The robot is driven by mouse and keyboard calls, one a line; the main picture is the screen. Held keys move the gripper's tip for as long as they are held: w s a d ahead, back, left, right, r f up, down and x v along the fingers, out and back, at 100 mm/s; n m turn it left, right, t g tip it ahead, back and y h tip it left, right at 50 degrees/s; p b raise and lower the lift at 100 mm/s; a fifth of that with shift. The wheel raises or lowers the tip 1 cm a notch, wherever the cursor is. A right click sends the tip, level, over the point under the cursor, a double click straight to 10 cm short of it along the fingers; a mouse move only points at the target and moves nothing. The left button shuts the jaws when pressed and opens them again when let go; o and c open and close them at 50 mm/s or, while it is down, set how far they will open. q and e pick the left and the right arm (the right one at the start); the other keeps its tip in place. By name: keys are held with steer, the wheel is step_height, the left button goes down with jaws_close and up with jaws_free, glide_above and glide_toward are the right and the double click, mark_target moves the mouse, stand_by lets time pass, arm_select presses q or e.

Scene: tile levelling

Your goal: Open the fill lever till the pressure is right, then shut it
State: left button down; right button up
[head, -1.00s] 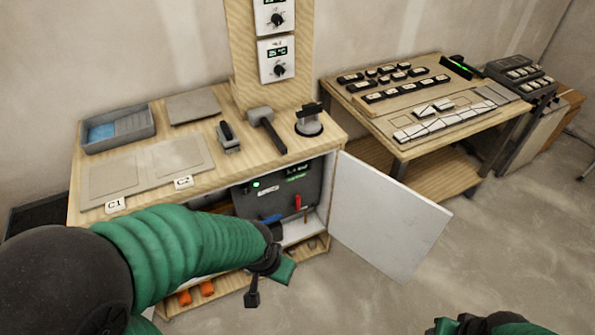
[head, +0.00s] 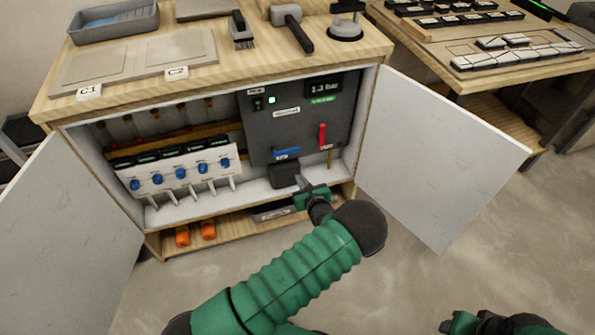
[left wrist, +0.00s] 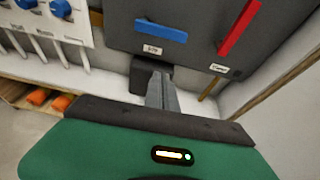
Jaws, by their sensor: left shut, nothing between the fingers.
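A dark grey panel (head: 262,130) stands inside the open cabinet. On it are a blue lever (head: 286,152) lying level and a red lever (head: 322,135) standing upright. Both show in the left wrist view, the blue one (left wrist: 161,31) and the red one (left wrist: 239,28); their small labels are too blurred to read surely. A display (head: 325,87) on the panel reads about 1.3 bar, with a green line under it. My left gripper (head: 300,183) is shut and empty, below the blue lever and apart from it. My right gripper (head: 460,324) is partly cut off at the bottom edge.
Open white doors flank the cabinet, left (head: 75,230) and right (head: 435,155). A manifold with blue knobs (head: 180,174) is left of the panel. A dark block (head: 284,175) sits behind my left fingers. Orange items (head: 182,236) lie on the lower shelf.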

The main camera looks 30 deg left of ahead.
arm_select(q)
steer(key=b+x, duration=0.1)
steer(key=x, duration=0.2)
steer(key=b+x, duration=0.2)
steer(key=x, duration=0.2)
steer(key=b+x, duration=0.2)
steer(key=x, duration=0.1)
steer(key=shift+w+d+f, duration=0.15)
steer(key=shift+w+f, duration=0.1)
steer(key=shift+f, duration=0.05)
steer(key=shift+m, duration=0.3)
step_height(320, 180, up, 5)
steer(key=shift+f, duration=0.2)
steer(key=shift+t, duration=0.3)
